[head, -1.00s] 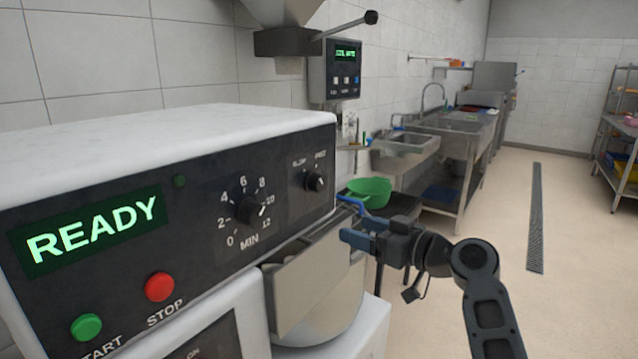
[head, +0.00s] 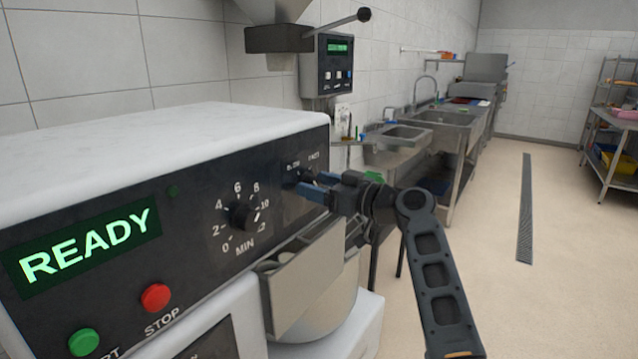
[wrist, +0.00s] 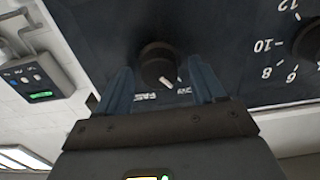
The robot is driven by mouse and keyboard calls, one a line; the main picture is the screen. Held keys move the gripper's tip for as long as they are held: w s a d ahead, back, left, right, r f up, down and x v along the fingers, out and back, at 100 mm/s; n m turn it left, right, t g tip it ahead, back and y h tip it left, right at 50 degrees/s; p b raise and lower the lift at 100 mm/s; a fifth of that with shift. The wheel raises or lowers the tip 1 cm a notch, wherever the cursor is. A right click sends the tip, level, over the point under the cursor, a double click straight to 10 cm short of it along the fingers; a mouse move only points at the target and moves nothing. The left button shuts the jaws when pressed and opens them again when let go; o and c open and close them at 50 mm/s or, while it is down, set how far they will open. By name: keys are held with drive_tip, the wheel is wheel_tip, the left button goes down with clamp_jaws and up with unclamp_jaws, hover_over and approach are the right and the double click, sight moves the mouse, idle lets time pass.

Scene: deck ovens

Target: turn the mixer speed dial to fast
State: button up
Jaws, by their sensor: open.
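The mixer speed dial (wrist: 158,62) is a round black knob with a white pointer mark, on the dark panel of the mixer. In the wrist view, seen upside down, its mark points toward the label on the timer side, which is SLOW; the FAST label is on the other side. My gripper (wrist: 160,70) is open, with one blue finger on each side of the dial. I cannot tell whether the fingers touch it. In the head view my gripper (head: 310,187) is at the panel and partly hides the dial (head: 291,178).
The minute timer dial (head: 243,215) is left of the speed dial. The READY display (head: 88,250), green start button (head: 84,342) and red stop button (head: 155,297) are further left. A steel bowl guard (head: 305,285) juts out below the panel. The floor to the right is clear.

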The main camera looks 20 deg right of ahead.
drive_tip(key=shift+c, duration=0.2)
drive_tip(key=c, duration=1)
drive_tip(key=shift+m, duration=0.3)
drive_tip(key=m+b, duration=0.1)
drive_tip(key=m, duration=0.1)
drive_tip(key=shift+w+m, duration=0.1)
drive_tip(key=shift+m, duration=0.3)
drive_tip(key=m, duration=0.3)
drive_tip(key=shift+d+m, duration=0.1)
drive_tip(key=shift+m, duration=0.3)
drive_tip(key=m, duration=0.3)
drive_tip(key=shift+p, duration=0.35)
drive_tip(key=shift+f+m+p, duration=0.1)
drive_tip(key=shift+m+p, duration=0.4)
drive_tip(key=shift+m, duration=1.3)
